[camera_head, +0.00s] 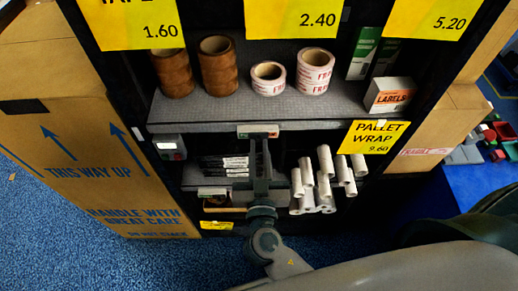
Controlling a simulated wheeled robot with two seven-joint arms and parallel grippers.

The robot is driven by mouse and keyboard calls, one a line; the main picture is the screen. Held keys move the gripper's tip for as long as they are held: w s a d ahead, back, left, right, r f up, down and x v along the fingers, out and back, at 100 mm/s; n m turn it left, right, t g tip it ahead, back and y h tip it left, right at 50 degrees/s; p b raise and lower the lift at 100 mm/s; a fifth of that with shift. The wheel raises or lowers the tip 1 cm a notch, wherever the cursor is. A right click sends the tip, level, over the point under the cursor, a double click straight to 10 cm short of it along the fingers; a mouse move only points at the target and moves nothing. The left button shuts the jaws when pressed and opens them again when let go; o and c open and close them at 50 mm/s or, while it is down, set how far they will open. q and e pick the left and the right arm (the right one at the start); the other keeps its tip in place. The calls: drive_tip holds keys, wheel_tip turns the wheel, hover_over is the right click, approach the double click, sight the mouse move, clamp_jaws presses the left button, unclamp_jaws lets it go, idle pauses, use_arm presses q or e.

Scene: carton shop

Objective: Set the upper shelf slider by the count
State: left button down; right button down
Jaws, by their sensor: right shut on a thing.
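The upper shelf (335,100) is a grey board with a pale front edge. The upper shelf slider (243,135), a small piece with an orange-red mark, sits near the middle of that edge. My right gripper (259,134) reaches up from below and is shut on the slider, hiding part of it. On the shelf stand brown tape stacks (218,68) at left, white rolls with red print (314,72) in the middle, and a labels box (388,95) with green boxes at right. My left gripper is out of view.
White wrap rolls (326,178) stick out right of my right gripper on the lower shelf. Dark packs (222,168) lie left of it. A yellow pallet wrap card (372,137) hangs at the right edge. A large carton (85,150) stands left.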

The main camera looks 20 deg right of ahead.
sight(246, 135)
drive_tip(key=a+b, duration=0.1)
drive_tip(key=w+a+b, duration=0.1)
drive_tip(key=a+b, duration=0.1)
drive_tip(key=shift+f, duration=0.1)
idle(0.3)
drive_tip(key=c, duration=1.7)
unclamp_jaws()
drive_tip(key=shift+o, duration=0.2)
drive_tip(key=shift+a, duration=0.1)
